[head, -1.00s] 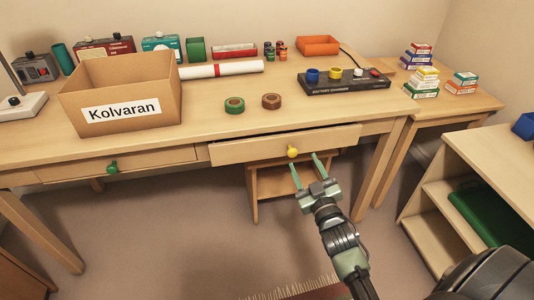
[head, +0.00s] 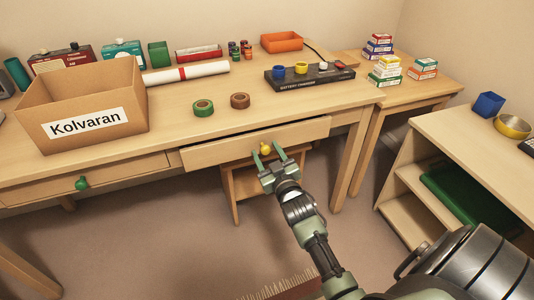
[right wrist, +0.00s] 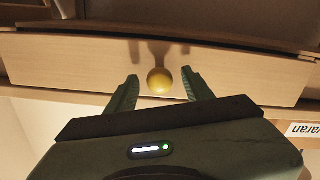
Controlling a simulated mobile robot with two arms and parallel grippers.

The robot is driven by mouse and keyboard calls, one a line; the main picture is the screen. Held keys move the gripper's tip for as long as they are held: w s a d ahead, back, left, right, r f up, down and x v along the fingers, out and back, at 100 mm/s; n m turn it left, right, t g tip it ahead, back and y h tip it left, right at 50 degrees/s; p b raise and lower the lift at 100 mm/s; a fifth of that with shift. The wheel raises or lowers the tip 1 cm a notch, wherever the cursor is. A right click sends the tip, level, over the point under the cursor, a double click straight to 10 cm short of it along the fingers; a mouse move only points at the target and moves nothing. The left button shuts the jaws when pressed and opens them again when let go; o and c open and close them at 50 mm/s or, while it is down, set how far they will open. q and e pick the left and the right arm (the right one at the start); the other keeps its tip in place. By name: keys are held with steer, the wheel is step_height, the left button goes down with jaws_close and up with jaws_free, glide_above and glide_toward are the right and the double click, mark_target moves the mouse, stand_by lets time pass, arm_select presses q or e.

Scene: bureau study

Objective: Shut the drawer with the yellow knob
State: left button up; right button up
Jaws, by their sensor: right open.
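The drawer with the yellow knob (head: 222,152) is under the desk, pulled out a little, with a dark gap showing above its front. It also shows in the right wrist view (right wrist: 60,62). The yellow knob (head: 265,149) is on the middle of its front. My right gripper (head: 266,154) is open, its two green fingers on either side of the knob. In the right wrist view the knob (right wrist: 159,81) sits between the fingertips; I cannot tell whether they touch it. My left gripper is not in view.
A drawer with a green knob (head: 82,183) is to the left. On the desk (head: 180,130) stand a cardboard box labelled Kolvaran (head: 135,132), tape rolls (head: 203,108) and a battery charger (head: 310,80). A shelf unit (head: 470,140) stands at the right. The floor in front is open.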

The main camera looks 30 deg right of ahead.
jaws_close()
stand_by(1.3)
